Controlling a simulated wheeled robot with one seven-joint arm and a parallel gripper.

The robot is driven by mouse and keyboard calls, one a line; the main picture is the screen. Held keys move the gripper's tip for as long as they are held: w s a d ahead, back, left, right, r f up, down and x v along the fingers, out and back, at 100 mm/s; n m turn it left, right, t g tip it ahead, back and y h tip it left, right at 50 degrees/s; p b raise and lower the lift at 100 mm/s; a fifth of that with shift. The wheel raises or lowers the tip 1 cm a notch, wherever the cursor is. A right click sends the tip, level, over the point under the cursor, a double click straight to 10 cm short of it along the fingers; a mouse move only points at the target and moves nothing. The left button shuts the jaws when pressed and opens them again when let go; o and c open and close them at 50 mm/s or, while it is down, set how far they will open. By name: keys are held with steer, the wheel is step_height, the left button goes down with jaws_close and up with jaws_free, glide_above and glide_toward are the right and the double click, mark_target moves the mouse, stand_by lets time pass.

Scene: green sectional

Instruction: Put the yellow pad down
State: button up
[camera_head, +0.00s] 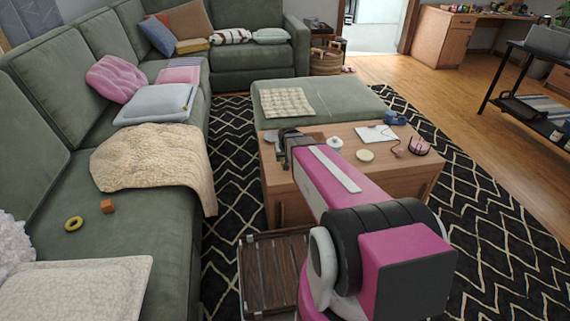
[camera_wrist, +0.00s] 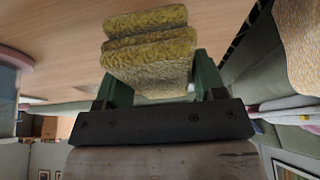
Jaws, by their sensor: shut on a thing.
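My gripper (camera_wrist: 160,84) shows in the wrist view with two dark green fingers, one on each side of a thick yellow pad (camera_wrist: 150,50). The pad has a rough, mottled surface and looks folded or layered. It is gripped between the fingers and sticks out past them. In the head view my gripper (camera_head: 288,146) is a dark shape at the left end of the wooden coffee table (camera_head: 410,178), above or close to its top. The held pad cannot be made out in the head view. Whether it touches the table cannot be told.
The table's right side holds a white sheet (camera_head: 376,133), a cream disc (camera_head: 365,155) and a pink wire item (camera_head: 419,146). A green ottoman (camera_head: 345,97) stands behind.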

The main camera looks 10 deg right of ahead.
steer(key=shift+f, duration=1.9)
steer(key=shift+f, duration=0.3)
steer(key=o, duration=0.7)
steer(key=shift+f, duration=0.15)
steer(key=shift+o, duration=0.8)
steer(key=shift+s+r, duration=0.15)
steer(key=shift+r, duration=0.35)
steer(key=v, duration=1.1)
steer(key=shift+r, duration=0.15)
steer(key=shift+s+r, duration=0.2)
steer(key=s+g, duration=0.4)
steer(key=s, duration=1.2)
steer(key=shift+s+g, duration=0.15)
steer(key=shift+g, duration=0.15)
steer(key=shift+r, duration=0.15)
